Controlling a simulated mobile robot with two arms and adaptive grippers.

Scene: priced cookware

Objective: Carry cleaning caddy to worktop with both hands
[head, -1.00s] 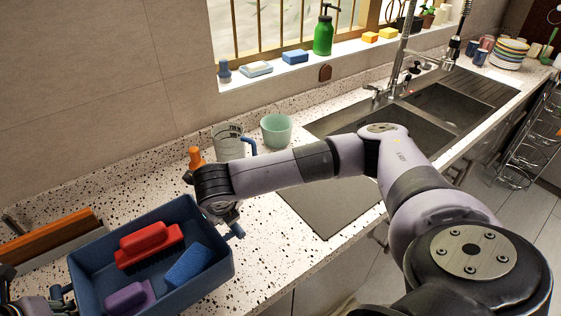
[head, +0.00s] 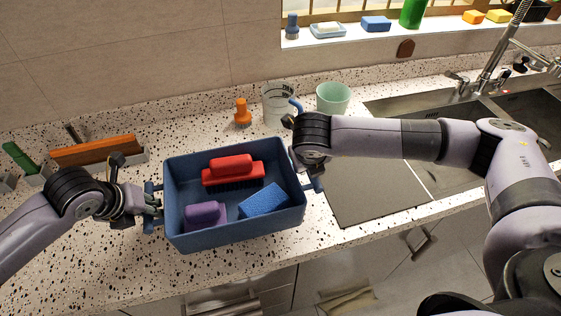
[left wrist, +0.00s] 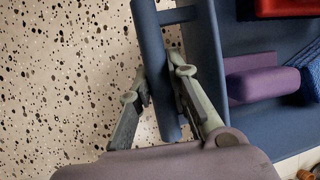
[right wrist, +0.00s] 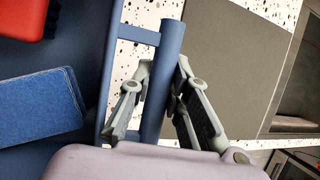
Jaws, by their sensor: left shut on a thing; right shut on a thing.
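The blue cleaning caddy (head: 243,231) is level over the speckled worktop (head: 90,262); I cannot tell whether its base touches it. Inside lie a red brush (head: 231,170), a purple block (head: 204,215) and a blue sponge (head: 264,201). My left gripper (head: 153,203) is shut on the caddy's left bar handle, which shows between its fingers in the left wrist view (left wrist: 152,60). My right gripper (head: 309,176) is shut on the right bar handle, seen in the right wrist view (right wrist: 168,50). The caddy's underside is hidden.
Behind the caddy stand an orange bottle (head: 242,116), a clear measuring jug (head: 278,104) and a mint cup (head: 333,98). An orange-brown board (head: 97,150) stands at the back left. A grey mat (head: 375,197) and the sink (head: 425,108) are to the right.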

